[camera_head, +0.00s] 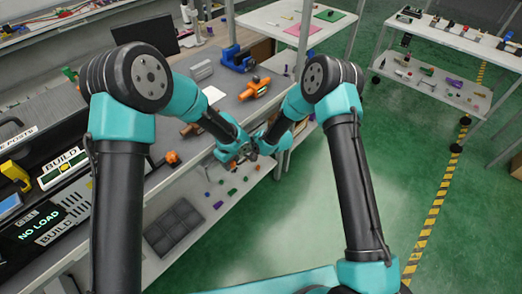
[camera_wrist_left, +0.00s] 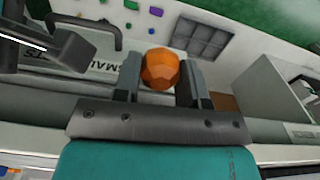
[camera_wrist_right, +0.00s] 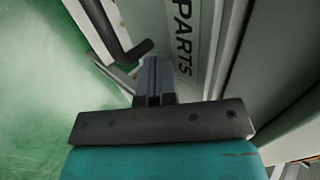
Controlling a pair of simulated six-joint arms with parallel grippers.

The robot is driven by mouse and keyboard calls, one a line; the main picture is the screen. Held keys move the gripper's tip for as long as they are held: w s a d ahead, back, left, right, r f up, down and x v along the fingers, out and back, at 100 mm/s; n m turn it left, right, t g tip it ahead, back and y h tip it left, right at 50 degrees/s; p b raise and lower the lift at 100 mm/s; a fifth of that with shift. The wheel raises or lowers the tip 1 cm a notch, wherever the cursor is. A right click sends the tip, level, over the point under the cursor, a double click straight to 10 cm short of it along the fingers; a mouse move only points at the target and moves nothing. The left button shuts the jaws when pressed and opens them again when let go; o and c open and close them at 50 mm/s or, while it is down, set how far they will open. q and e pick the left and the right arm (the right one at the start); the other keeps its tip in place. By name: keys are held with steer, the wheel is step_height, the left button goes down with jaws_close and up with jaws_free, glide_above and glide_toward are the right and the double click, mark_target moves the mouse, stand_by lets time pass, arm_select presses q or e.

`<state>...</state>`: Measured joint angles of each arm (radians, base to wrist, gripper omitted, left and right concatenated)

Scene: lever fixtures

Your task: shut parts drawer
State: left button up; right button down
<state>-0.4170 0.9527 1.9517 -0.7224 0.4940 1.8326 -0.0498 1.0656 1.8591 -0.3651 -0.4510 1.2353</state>
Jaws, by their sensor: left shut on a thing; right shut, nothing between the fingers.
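The parts drawer's front (camera_wrist_right: 205,50) carries a label reading "PARTS" in the right wrist view. Its dark bar handle (camera_wrist_right: 101,28) is beside the label. The front also shows in the left wrist view (camera_wrist_left: 68,62), with its lettering partly covered. How far the drawer stands open cannot be told. My right gripper (camera_wrist_right: 154,62) is shut and empty, close to the front near the handle's end; contact is unclear. My left gripper (camera_head: 236,162) is shut on an orange faceted knob-like piece (camera_wrist_left: 160,72), over the bench's front edge.
The grey bench top (camera_head: 222,82) bears an orange fixture (camera_head: 255,88) and a blue vise (camera_head: 237,57). Another orange knob (camera_head: 172,157) is near the front edge. A lower shelf holds a dark compartment tray (camera_head: 173,227) and small parts.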

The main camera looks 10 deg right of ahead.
arm_select(q)
steer(key=shift+d, duration=0.15)
arm_select(e)
steer(key=shift+w+a, duration=0.25)
steer(key=shift+w, duration=0.25)
steer(key=shift+r, duration=0.1)
arm_select(q)
steer(key=shift+d, duration=0.2)
arm_select(e)
steer(key=s+d+f+v, duration=0.1)
steer(key=f+v, duration=0.1)
steer(key=v, duration=1.1)
steer(key=shift+s+d, duration=0.15)
steer(key=shift+s, duration=0.2)
steer(key=shift+f, duration=0.1)
